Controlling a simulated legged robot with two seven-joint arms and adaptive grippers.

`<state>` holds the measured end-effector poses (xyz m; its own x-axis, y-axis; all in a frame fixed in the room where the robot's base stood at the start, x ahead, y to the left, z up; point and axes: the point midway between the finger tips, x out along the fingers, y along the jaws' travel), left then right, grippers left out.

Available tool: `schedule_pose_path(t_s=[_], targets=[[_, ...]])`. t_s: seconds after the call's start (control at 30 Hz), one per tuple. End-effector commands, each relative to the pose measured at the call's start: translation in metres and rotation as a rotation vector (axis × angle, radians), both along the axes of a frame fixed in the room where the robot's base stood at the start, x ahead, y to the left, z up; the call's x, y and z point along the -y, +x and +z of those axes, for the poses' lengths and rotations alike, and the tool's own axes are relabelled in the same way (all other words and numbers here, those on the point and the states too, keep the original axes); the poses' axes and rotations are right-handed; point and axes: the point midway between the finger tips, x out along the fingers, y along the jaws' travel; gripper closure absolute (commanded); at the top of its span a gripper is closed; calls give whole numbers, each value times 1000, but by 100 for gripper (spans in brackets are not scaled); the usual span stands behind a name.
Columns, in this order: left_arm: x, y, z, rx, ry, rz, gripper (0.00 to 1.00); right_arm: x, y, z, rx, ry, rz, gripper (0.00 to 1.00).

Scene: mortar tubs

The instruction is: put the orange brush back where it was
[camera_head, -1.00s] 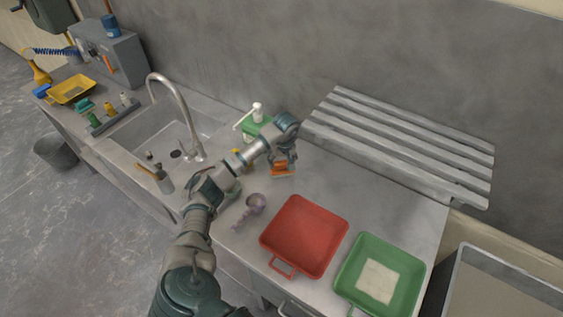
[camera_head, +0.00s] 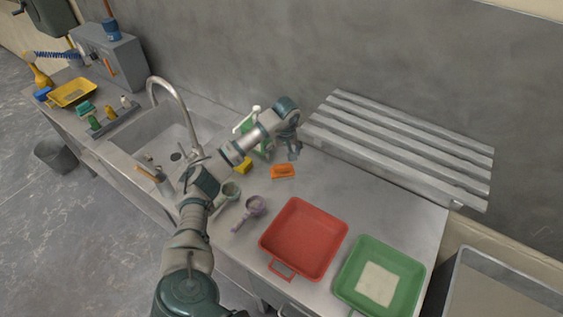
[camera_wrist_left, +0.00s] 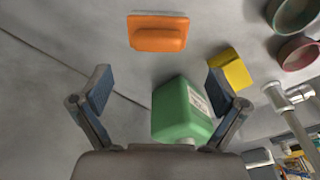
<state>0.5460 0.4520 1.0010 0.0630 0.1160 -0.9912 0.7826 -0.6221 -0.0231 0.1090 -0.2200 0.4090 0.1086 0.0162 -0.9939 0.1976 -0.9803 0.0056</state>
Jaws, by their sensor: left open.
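The orange brush (camera_head: 283,171) lies on the grey counter, left of the slatted rack and behind the red tray. In the left wrist view the orange brush (camera_wrist_left: 158,32) lies beyond the fingertips, apart from them, with a pale strip along one edge. My left gripper (camera_head: 293,153) is above the counter just behind the brush. In the left wrist view my left gripper (camera_wrist_left: 158,90) has its two fingers spread wide with nothing held between them. A green bottle (camera_wrist_left: 182,110) shows below and between the fingers. My right gripper is not in view.
A yellow sponge-like block (camera_head: 243,166), a green scoop (camera_head: 231,190) and a purple scoop (camera_head: 256,205) lie left of the brush. A red tray (camera_head: 338,233) and a green tray (camera_head: 414,287) stand in front. The sink and tall tap (camera_head: 183,105) are further left.

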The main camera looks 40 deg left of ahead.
Motion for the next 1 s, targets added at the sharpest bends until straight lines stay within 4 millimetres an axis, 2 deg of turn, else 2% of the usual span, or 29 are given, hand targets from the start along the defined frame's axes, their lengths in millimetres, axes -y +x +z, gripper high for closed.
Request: schedule_pose_path(t_s=[0.1, 0.3, 0.67, 0.9, 1.0], targets=[[1, -1, 24, 2, 0, 0, 3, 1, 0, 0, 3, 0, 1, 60], [3, -3, 45, -1, -2, 0, 3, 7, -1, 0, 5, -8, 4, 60], [5, -3, 49, -2, -1, 0, 3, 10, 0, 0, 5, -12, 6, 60], [5, -3, 50, -1, 0, 0, 3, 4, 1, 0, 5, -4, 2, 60], [5, -3, 58, 2, -1, 0, 3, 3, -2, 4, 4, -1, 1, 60]])
